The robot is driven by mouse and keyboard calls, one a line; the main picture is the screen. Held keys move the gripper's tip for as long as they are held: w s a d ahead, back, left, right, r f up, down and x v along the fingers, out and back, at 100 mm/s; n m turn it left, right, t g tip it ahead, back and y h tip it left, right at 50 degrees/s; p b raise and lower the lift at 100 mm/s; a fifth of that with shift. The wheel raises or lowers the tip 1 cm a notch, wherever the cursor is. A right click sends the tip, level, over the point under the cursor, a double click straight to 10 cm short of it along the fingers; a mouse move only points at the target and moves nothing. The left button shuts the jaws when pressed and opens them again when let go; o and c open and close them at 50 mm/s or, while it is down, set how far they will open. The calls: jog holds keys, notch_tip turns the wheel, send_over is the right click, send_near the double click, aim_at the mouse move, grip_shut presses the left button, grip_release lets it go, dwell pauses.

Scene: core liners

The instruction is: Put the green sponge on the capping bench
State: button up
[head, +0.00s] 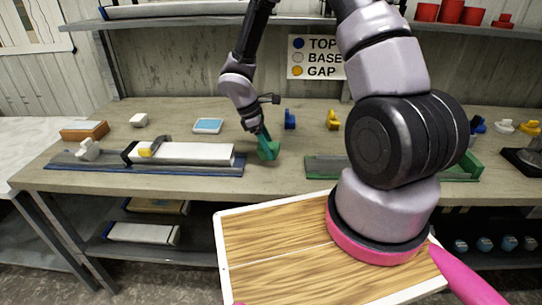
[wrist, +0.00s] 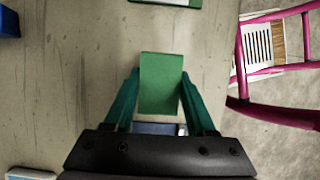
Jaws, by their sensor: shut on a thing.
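The green sponge (wrist: 161,82) is between the two teal fingers of my gripper (wrist: 160,100) in the wrist view. My gripper is shut on it. In the head view my gripper (head: 266,143) is low over the wooden capping bench (head: 285,178), with the green sponge (head: 268,151) at its fingertips. The sponge is at or just above the bench top; I cannot tell whether it touches. The bench top (wrist: 80,60) also fills the left and middle of the wrist view.
A blue-based tray with a white liner (head: 190,153) lies left of the sponge. A green tray (head: 325,167) lies to the right. A blue dish (head: 208,125), a blue piece (head: 290,119) and a yellow piece (head: 333,120) stand behind. Bare bench surrounds the sponge.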

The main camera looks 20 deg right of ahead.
jog(key=shift+f, duration=1.9)
jog(key=o, duration=1.2)
jog(key=shift+f, duration=0.1)
jog(key=v, duration=1.2)
jog(key=shift+r, duration=0.25)
jog(key=s+d+r+m+t+y, duration=0.2)
jog(key=s+r+m, duration=0.3)
jog(key=r, duration=0.5)
jog(key=s+d+r+m+t+y, duration=0.2)
jog(key=s+d+r+m, duration=0.3)
jog(key=r, duration=0.5)
jog(key=s+d+r+m+t+y, duration=0.2)
jog(key=s+r+m, duration=0.4)
jog(key=r, duration=0.5)
jog(key=d+m+t, duration=0.1)
jog(key=m+t, duration=0.1)
jog(key=shift+m+t, duration=0.3)
